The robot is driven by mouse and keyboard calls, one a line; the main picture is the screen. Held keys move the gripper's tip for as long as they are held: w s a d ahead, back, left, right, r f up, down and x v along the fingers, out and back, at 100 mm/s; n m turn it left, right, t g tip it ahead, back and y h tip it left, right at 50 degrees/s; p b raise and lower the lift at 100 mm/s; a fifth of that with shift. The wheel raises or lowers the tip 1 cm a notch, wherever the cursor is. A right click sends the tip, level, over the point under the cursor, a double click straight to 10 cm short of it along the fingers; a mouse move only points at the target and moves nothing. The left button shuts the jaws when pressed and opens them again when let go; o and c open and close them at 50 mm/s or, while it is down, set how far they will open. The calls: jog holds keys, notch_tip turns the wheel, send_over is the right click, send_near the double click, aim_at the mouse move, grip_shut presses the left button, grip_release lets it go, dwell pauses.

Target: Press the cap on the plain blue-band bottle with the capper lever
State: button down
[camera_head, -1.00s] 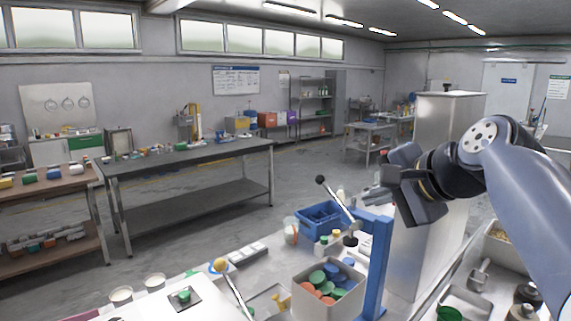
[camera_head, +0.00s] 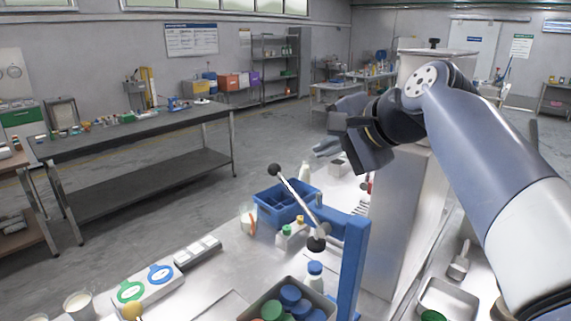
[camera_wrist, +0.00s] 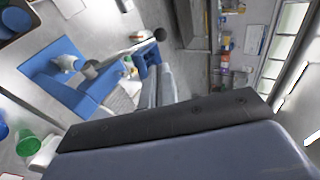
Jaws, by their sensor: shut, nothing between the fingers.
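The capper is a blue frame (camera_head: 352,265) at the table's near edge, also seen in the wrist view (camera_wrist: 62,85). Its lever (camera_head: 295,197) slants up to a black knob (camera_head: 274,169); the knob also shows in the wrist view (camera_wrist: 141,35). A black presser (camera_head: 317,243) hangs at the lever's lower end.
A bin of coloured caps (camera_head: 262,305) stands in front of the capper. A blue divided crate (camera_head: 285,208) is behind it. A two-button panel (camera_head: 148,288) lies to the left. A tall grey cabinet (camera_head: 398,215) stands close on the right, below my arm.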

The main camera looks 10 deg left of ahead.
aim_at(278, 168)
jog(key=p+x, duration=0.2)
jog(key=x, duration=1.2)
